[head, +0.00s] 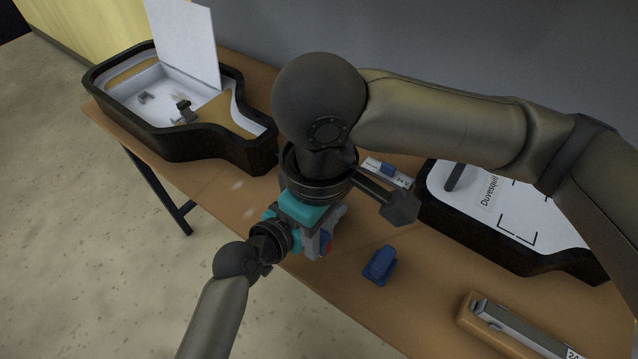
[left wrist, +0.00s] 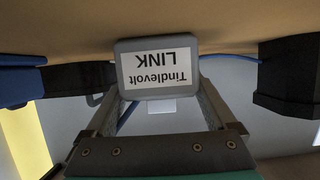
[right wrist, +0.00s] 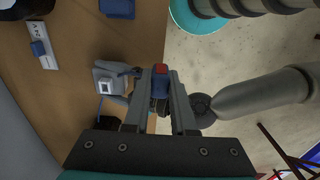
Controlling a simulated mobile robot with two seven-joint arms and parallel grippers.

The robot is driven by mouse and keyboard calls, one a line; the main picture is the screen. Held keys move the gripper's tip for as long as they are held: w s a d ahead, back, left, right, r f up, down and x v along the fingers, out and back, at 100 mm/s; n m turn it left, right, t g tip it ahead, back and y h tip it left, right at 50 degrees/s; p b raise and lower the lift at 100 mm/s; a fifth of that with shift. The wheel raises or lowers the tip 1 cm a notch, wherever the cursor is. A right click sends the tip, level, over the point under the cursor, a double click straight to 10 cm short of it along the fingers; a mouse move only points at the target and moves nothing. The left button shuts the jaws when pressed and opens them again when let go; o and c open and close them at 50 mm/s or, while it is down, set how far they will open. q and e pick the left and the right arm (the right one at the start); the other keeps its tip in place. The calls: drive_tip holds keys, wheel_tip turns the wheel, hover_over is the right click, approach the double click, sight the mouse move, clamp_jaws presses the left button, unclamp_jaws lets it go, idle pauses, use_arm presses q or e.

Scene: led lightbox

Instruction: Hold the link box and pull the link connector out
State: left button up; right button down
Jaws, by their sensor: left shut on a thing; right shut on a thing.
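The link box (left wrist: 160,68) is a grey box with a white "Tindlevolt LINK" label, upside down in the left wrist view. My left gripper (left wrist: 157,100) is shut on it, one finger on each side. My right gripper (right wrist: 160,95) is shut on a small blue piece with a red end (right wrist: 160,82), which looks like the link connector. A pale box with a square face (right wrist: 108,80) shows left of that piece and looks like the link box. I cannot tell whether the two touch. In the head view my right wrist hides most of this.
A blue block (head: 380,265) lies on the wooden table (head: 340,290). A black-rimmed tray (head: 190,150) stands at the left, a black-edged white board (head: 520,220) at the right. A white strip with a blue switch (head: 388,171) lies behind my right gripper. The front table edge is close.

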use_arm(q)
drive_tip(key=o, duration=1.2)
drive_tip(key=shift+o, duration=0.2)
drive_tip(key=shift+s+a, duration=0.1)
